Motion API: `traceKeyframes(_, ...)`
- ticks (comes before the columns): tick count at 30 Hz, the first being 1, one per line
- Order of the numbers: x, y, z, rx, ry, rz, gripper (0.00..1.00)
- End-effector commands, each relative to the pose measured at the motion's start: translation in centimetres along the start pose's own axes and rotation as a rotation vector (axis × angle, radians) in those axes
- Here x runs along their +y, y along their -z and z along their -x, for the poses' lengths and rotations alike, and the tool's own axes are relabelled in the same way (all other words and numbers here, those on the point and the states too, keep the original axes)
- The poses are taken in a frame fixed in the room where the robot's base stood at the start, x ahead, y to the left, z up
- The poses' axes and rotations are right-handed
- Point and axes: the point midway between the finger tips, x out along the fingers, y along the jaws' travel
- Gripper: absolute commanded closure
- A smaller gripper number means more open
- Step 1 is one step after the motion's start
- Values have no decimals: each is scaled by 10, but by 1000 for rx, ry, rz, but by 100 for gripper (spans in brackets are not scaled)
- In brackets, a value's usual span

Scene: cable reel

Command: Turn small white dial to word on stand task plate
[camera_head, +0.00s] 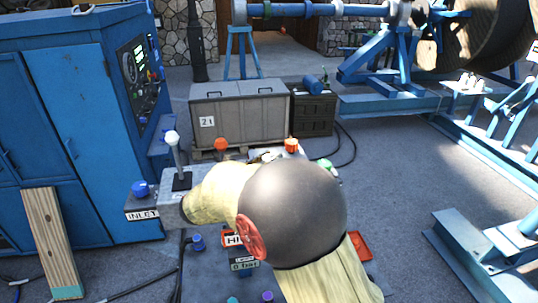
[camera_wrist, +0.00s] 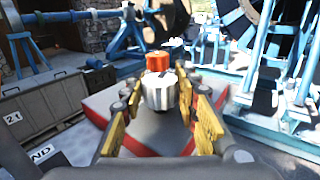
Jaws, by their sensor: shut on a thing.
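In the wrist view, a small white dial (camera_wrist: 158,95) with a dark pointer mark on top stands on a grey panel with red edging (camera_wrist: 95,103). My gripper (camera_wrist: 168,94) has its yellow-padded fingers on both sides of the dial and is shut on it. A white plate (camera_wrist: 43,154) at the lower left shows the letters "ND"; the rest of its word is hidden. In the head view my arm covers the middle of the control stand (camera_head: 208,265) and hides the dial and my gripper.
An orange knob (camera_wrist: 158,61) stands just behind the dial. In the head view, a white-topped lever (camera_head: 172,150), a blue knob (camera_head: 140,188) above an "INLET" plate (camera_head: 142,215) and other orange knobs (camera_head: 220,145) surround my arm. A blue cabinet (camera_head: 70,130) stands left.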

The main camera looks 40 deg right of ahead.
Motion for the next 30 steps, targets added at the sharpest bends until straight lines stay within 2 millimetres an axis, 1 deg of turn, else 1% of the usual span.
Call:
traceKeyframes(2, 2, -3, 0, 0, 59, 2, 95)
traceKeyframes(6, 2, -2, 0, 0, 160, 2, 95)
traceKeyframes(15, 1, -1, 0, 0, 303, 1, 95)
traceKeyframes(21, 0, -1, 0, 0, 342, 0, 95)
traceKeyframes(30, 0, -1, 0, 0, 350, -2, 95)
